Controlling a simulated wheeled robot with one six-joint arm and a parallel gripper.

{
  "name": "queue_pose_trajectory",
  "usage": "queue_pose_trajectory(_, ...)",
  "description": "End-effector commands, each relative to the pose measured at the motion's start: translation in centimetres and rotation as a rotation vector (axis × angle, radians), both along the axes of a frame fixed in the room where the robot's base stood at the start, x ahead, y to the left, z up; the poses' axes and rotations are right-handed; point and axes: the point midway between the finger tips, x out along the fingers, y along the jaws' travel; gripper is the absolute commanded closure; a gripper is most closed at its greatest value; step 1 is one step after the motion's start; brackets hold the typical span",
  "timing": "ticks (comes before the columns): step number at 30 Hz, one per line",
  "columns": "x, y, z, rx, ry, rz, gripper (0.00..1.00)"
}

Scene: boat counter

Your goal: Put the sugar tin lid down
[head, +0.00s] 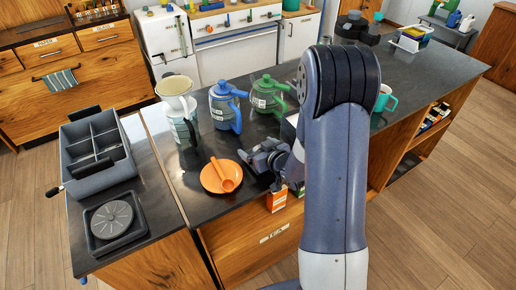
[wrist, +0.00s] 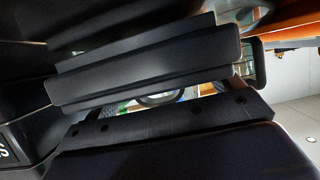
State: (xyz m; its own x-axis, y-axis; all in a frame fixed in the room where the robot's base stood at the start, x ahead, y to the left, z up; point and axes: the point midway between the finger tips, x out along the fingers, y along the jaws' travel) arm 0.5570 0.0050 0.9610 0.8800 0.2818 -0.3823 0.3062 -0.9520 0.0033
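My gripper (head: 262,158) is at the counter's front edge in the head view, just right of an orange saucer. In the wrist view its two dark fingers (wrist: 155,103) lie apart with a narrow gap between them. I see nothing clearly clamped in that gap. A dark-rimmed oval shape (wrist: 160,98) shows through it, too partial to name. I cannot make out the sugar tin or its lid in either view. My arm hides part of the counter behind the gripper.
The orange saucer (head: 211,186) holds an orange scoop (head: 228,175). Blue (head: 226,107) and green (head: 268,97) kettles and a dripper (head: 174,87) stand behind. An orange box (head: 276,199) is below the gripper. A grey caddy (head: 98,171) and a black tray (head: 92,241) are at left.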

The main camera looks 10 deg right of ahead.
Motion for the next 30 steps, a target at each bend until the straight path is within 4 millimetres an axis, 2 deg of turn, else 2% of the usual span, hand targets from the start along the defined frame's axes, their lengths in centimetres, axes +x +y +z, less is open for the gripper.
queue_pose_trajectory(5,-0.1,0.0,-0.1,0.000,0.003,0.000,0.00)
queue_pose_trajectory(14,-0.1,0.0,0.2,0.000,0.003,0.001,0.00)
queue_pose_trajectory(20,-0.1,0.0,1.8,0.000,0.003,0.001,0.00)
queue_pose_trajectory(22,-1.3,-0.5,1.7,-0.001,0.001,-0.003,0.00)
queue_pose_trajectory(30,-5.8,-2.0,3.6,-0.001,0.000,-0.004,0.00)
